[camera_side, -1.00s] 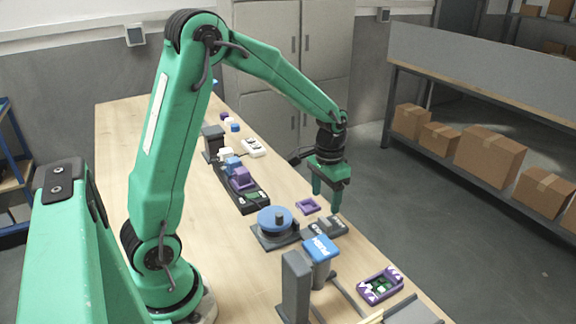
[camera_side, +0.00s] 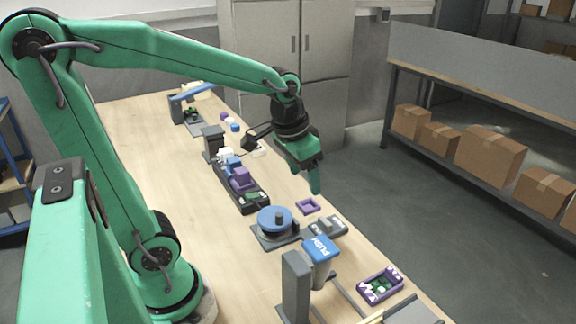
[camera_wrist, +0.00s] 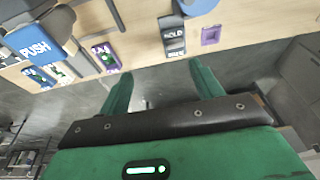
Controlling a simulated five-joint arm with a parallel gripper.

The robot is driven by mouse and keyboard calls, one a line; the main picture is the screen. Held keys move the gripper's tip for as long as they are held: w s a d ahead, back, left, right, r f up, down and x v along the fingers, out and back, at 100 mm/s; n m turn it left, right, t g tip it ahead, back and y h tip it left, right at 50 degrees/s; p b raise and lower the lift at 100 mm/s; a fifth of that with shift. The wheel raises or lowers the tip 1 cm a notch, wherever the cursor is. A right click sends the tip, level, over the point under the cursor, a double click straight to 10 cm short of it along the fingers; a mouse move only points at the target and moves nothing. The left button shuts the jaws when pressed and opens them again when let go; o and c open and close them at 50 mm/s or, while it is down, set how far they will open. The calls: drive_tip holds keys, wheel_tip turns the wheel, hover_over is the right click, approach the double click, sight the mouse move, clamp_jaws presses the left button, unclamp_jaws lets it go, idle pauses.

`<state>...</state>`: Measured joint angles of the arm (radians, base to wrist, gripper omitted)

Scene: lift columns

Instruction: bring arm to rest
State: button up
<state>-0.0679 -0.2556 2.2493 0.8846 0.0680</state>
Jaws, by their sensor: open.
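My gripper (camera_side: 312,180) is green with a black wrist, and hangs in the air over the right part of the wooden table (camera_side: 130,135). It points down and a little to the right. In the wrist view its two green fingers (camera_wrist: 158,85) stand apart with nothing between them. It touches nothing that I can see. Below it lie a small purple square frame (camera_side: 308,206) and a grey block with lettering (camera_side: 328,226), which reads HOLD in the wrist view (camera_wrist: 172,35).
Near the gripper stand a blue round knob (camera_side: 274,218), a blue PUSH plate (camera_side: 320,248), a dark rack with purple and blue blocks (camera_side: 240,180) and a purple tray (camera_side: 380,287). A grey and blue stand (camera_side: 190,97) is at the back. Open floor lies to the right.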

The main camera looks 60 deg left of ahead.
drive_tip(key=s+d+r+t, duration=0.2)
drive_tip(key=s+r, duration=0.1)
drive_tip(key=s, duration=0.6)
drive_tip(key=shift+t, duration=0.3)
